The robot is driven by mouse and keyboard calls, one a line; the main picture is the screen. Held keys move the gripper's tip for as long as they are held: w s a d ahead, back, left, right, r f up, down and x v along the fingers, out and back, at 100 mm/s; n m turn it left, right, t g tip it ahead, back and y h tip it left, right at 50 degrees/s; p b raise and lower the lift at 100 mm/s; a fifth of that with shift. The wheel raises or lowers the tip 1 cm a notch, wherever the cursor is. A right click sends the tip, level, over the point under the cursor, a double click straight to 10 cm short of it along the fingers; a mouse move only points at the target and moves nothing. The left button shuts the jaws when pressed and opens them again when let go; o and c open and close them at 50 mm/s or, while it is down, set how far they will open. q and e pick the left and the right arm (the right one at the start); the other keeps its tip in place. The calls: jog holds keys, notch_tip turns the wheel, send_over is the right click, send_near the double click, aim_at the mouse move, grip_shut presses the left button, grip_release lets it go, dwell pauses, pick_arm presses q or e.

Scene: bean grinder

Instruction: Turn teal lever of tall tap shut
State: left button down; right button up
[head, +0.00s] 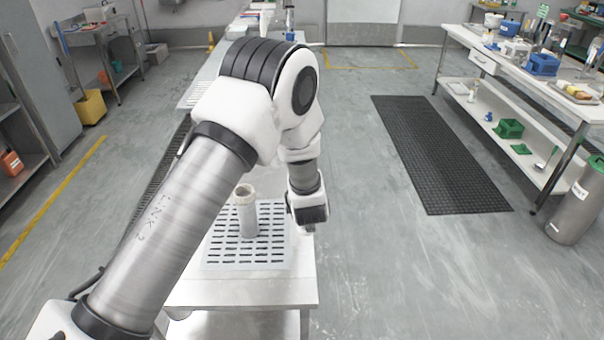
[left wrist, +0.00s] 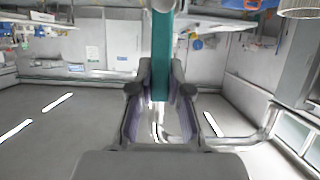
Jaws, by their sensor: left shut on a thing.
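The teal lever (left wrist: 161,55) shows in the left wrist view as a flat upright strip, its lower end between the fingers of my left gripper (left wrist: 159,98). The gripper is shut on this lever. The tap's body cannot be made out clearly in either view. In the head view my left arm crosses the middle of the picture and covers much of the bench; I cannot make out its fingertips there. My right gripper is in neither view.
A pale cylinder (head: 247,214) stands on a slotted tray (head: 276,252) on the metal bench (head: 250,293). A crowded side table (head: 520,78) and a steel bin (head: 577,205) are at right. A black mat (head: 440,155) lies on open floor.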

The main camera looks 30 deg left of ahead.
pick_arm(q)
jog(key=shift+d, duration=0.1)
dwell(0.4)
jog(key=c, duration=1.1)
grip_release()
jog(key=shift+w+f, duration=0.1)
jog(key=v, duration=1.2)
jog(key=shift+d, duration=0.1)
jog(key=shift+w, duration=0.1)
